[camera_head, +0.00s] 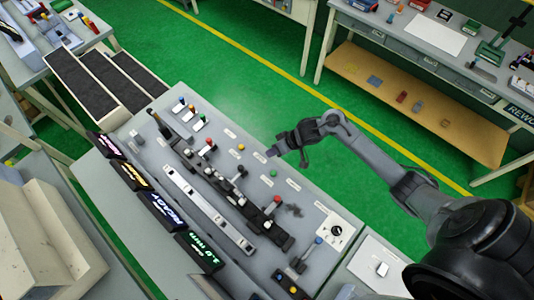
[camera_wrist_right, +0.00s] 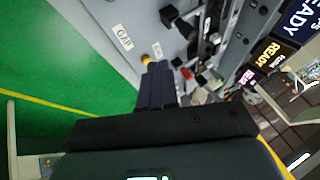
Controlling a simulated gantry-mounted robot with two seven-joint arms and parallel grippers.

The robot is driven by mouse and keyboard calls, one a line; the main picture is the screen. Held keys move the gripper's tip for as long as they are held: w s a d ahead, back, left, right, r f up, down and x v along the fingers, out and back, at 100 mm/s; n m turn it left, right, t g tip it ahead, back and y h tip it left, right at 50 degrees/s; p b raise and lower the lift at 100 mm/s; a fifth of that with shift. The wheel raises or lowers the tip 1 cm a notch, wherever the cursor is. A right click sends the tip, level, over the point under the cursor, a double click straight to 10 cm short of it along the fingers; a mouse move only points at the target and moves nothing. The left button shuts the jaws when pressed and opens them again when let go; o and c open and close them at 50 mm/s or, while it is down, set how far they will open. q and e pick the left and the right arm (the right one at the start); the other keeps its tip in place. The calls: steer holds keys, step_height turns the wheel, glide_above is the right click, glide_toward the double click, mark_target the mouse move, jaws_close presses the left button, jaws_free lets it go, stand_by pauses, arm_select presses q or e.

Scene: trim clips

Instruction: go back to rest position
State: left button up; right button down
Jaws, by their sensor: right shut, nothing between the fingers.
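My right gripper (camera_head: 272,153) is shut and empty. It hangs over the far edge of the grey control console (camera_head: 310,215), near the yellow button (camera_head: 241,147) and the green button (camera_head: 273,172). In the right wrist view the closed fingers (camera_wrist_right: 158,70) point at the panel, with a yellow button (camera_wrist_right: 146,59) by their tips. I cannot tell whether they touch the panel. My right arm reaches in from the lower right. My left gripper is not in view.
The console carries several levers, a slotted light rail (camera_head: 205,210), a dial (camera_head: 337,231) and lit displays (camera_head: 162,209). A workbench (camera_head: 420,45) stands at the upper right above a wooden shelf (camera_head: 400,95). Green floor (camera_head: 240,75) lies open between them.

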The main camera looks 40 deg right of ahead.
steer(key=shift+s+d+r, duration=0.1)
steer(key=shift+r, duration=0.15)
stand_by(0.3)
steer(key=s+a+r+n+t+h+p, duration=0.1)
steer(key=s+a+r+n+h, duration=0.15)
steer(key=s+a, duration=0.35)
steer(key=s+a+r+g+h+p, duration=0.1)
steer(key=s+a+r, duration=0.1)
steer(key=s+r, duration=0.3)
steer(key=s+a+r+g+h, duration=0.1)
steer(key=s+a+r, duration=0.1)
steer(key=s+r, duration=0.3)
steer(key=s, duration=0.4)
steer(key=shift+s+r+g+p, duration=0.15)
steer(key=shift+s+g+p, duration=0.2)
steer(key=shift+g+p, duration=0.05)
steer(key=shift+m+h, duration=0.25)
